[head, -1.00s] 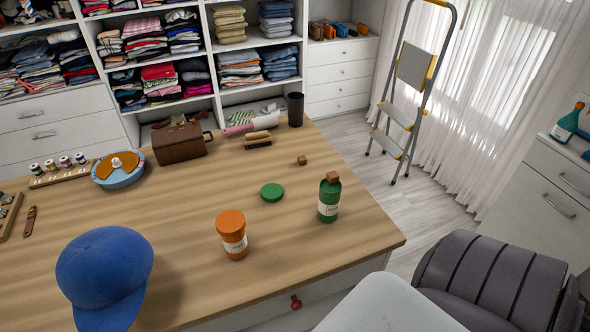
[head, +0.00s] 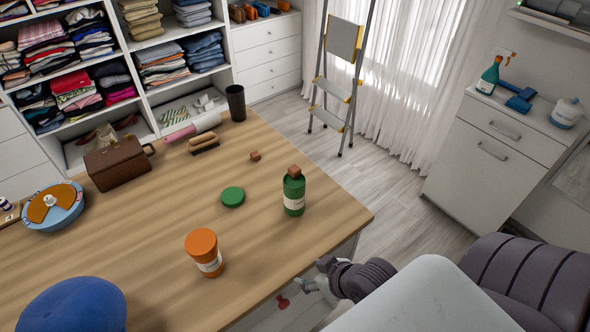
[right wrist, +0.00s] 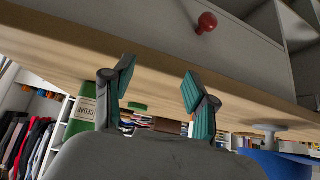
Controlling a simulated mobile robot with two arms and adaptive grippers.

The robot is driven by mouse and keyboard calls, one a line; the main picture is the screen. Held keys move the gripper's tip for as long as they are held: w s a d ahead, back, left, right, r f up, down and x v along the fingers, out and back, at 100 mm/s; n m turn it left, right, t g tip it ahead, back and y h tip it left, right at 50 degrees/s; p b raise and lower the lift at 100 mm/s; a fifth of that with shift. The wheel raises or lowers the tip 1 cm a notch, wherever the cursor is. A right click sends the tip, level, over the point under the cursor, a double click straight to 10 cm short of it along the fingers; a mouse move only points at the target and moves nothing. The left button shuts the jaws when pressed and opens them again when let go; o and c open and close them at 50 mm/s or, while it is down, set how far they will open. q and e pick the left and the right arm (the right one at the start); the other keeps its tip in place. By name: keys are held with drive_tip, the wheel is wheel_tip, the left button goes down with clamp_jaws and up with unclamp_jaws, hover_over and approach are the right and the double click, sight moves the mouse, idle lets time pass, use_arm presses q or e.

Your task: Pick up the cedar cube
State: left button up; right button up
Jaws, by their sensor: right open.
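A small brown wooden cube (head: 255,156) lies on the wooden table in the head view, beyond the green bottle (head: 293,194). My right gripper (head: 316,276) is low by the table's front edge, nearer than the bottle and apart from both cubes. In the right wrist view its two fingers (right wrist: 158,86) are spread with nothing between them. The bottle shows at left there (right wrist: 82,113); neither cube can be made out. My left gripper is out of view.
On the table (head: 150,235) stand an orange jar (head: 203,252), a green disc (head: 232,196), a brush (head: 205,144), a brown case (head: 118,163) and a blue cap (head: 75,306). A red drawer knob (head: 283,301) sticks out below the front edge. Tabletop around the loose cube is clear.

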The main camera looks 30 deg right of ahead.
drive_tip(key=w+d+r+t, duration=0.2)
drive_tip(key=r, duration=0.1)
drive_tip(key=w+d+r+t, duration=0.1)
drive_tip(key=shift+w+d+r+t, duration=0.3)
drive_tip(key=shift+d+r, duration=0.05)
drive_tip(key=w+d+r+m+t, duration=0.1)
drive_tip(key=w+d+r+t, duration=0.2)
drive_tip(key=d+r+t, duration=0.45)
drive_tip(key=g+p, duration=0.2)
approach(298, 172)
drive_tip(key=w, duration=0.4)
drive_tip(key=shift+w+a+f, duration=0.1)
drive_tip(key=shift+w+a, duration=0.05)
drive_tip(key=shift+a, duration=0.15)
drive_tip(key=shift+w+f+g, duration=0.1)
drive_tip(key=shift+w+g, duration=0.15)
drive_tip(key=shift+w+p, duration=0.55)
drive_tip(key=w, duration=0.1)
drive_tip(key=w+p, duration=0.1)
drive_tip(key=w, duration=0.1)
drive_tip(key=shift+w+f, duration=0.2)
drive_tip(key=shift+w, duration=0.05)
drive_tip(key=shift+w+a+f, duration=0.1)
drive_tip(key=shift+w+f, duration=0.1)
drive_tip(key=shift+w, duration=0.15)
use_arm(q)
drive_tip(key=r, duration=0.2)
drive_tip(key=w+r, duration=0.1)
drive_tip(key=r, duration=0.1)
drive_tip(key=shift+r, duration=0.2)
